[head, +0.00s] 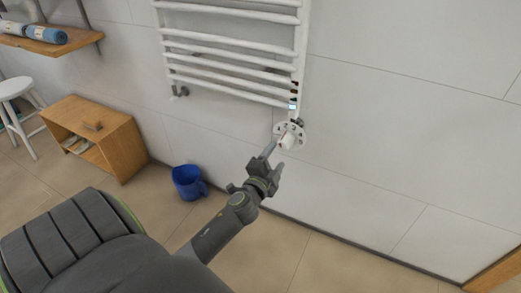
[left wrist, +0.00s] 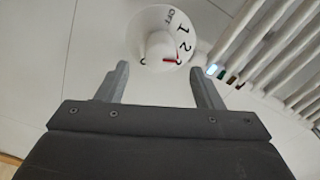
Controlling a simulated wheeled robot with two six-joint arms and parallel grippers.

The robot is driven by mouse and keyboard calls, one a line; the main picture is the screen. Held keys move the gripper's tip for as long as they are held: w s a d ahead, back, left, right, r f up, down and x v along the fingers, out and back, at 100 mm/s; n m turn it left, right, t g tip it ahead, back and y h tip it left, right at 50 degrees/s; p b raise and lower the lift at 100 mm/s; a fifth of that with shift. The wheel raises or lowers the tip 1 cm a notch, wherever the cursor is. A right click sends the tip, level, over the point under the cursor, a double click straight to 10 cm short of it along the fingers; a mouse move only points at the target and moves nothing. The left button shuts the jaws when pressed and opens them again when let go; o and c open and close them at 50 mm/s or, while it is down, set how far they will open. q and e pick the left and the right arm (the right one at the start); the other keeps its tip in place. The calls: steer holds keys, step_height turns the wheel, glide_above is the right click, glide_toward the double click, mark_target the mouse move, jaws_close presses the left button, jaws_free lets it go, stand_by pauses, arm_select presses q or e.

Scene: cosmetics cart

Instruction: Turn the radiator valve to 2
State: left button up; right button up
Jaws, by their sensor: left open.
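The radiator valve (head: 290,135) is a white round dial with a protruding knob, at the lower right corner of the white towel radiator. In the left wrist view the dial (left wrist: 150,22) shows OFF, 1 and 2, and further marks are partly hidden behind the knob (left wrist: 160,45). A red mark shows on the lower right of the knob, below the 2; the exact number it points at is unclear. My left gripper (head: 276,157) is open, just in front of and below the valve. Its fingers (left wrist: 158,70) lie left and right of the knob, apart from it. My right gripper is out of view.
The radiator's white bars (head: 225,60) rise above the valve. A blue mug-like bucket (head: 187,183) stands on the floor by the wall. A wooden cabinet (head: 95,135), a white stool (head: 14,88) and a wall shelf (head: 50,45) are at left. The wall right of the valve is clear.

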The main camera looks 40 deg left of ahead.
arm_select(q)
steer(key=v, duration=1)
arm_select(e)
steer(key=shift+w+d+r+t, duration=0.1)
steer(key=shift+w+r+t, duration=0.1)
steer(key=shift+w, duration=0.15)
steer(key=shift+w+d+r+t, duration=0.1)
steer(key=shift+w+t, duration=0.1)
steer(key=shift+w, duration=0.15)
arm_select(q)
steer(key=shift+s+a, duration=0.1)
